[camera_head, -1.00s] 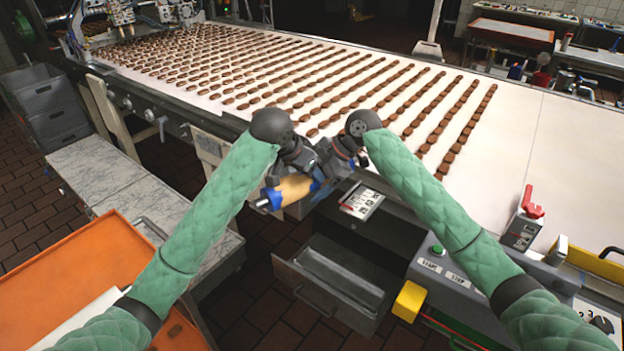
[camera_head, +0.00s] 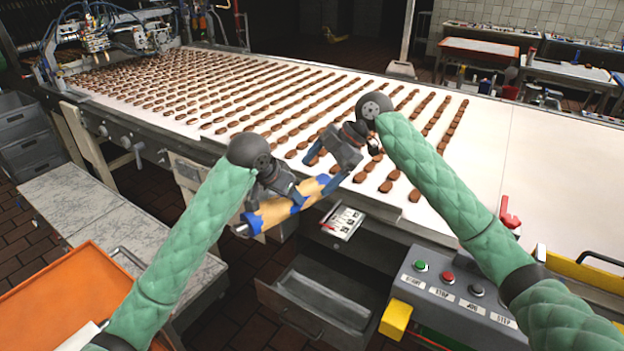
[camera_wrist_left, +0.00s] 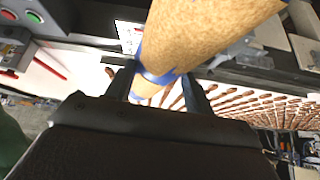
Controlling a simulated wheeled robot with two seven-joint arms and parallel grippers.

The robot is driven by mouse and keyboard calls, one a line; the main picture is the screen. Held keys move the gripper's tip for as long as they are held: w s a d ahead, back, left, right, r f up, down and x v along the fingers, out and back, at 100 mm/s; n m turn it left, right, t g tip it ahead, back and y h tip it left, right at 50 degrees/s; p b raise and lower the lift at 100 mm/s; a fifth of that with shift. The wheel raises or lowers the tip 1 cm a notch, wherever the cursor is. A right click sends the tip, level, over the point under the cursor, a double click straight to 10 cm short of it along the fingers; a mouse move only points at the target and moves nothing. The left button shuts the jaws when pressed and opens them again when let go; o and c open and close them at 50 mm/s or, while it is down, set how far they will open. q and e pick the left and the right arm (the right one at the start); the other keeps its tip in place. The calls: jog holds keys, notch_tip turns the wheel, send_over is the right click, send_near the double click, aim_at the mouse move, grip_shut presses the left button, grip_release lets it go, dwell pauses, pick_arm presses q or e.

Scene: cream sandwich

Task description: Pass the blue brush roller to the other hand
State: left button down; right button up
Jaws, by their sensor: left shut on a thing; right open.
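The brush roller (camera_head: 272,212) has a tan body with blue bands and lies slanted in the air, its right end higher. My left gripper (camera_head: 280,190) is shut on it around its middle. In the left wrist view the fuzzy tan body (camera_wrist_left: 200,35) and a blue band (camera_wrist_left: 157,76) show between the fingers of my left gripper (camera_wrist_left: 160,90). My right gripper (camera_head: 338,157) is open, close to the roller's upper right end. Whether it touches the roller cannot be told. The left fingers partly hide the roller.
A white conveyor (camera_head: 530,170) with rows of chocolates lies behind the grippers. Below are an open grey drawer (camera_head: 320,300) and a control box (camera_head: 455,290) with buttons. An orange tray (camera_head: 60,305) stands at the lower left.

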pick_arm(q)
jog(key=shift+d, duration=0.15)
pick_arm(e)
jog(key=shift+d+r, duration=0.15)
jog(key=shift+r, duration=0.05)
jog(key=shift+c, duration=0.9)
jog(key=shift+w+d+f+n+h, duration=1.2)
jog(key=shift+d+f, duration=1.65)
jog(key=shift+d, duration=1.8)
pick_arm(q)
jog(key=d+f, duration=0.8)
jog(key=shift+d, duration=0.15)
pick_arm(e)
jog(key=x, duration=1.1)
jog(key=shift+a+f, duration=0.15)
jog(key=shift+f, duration=0.05)
jog(key=shift+c, duration=0.2)
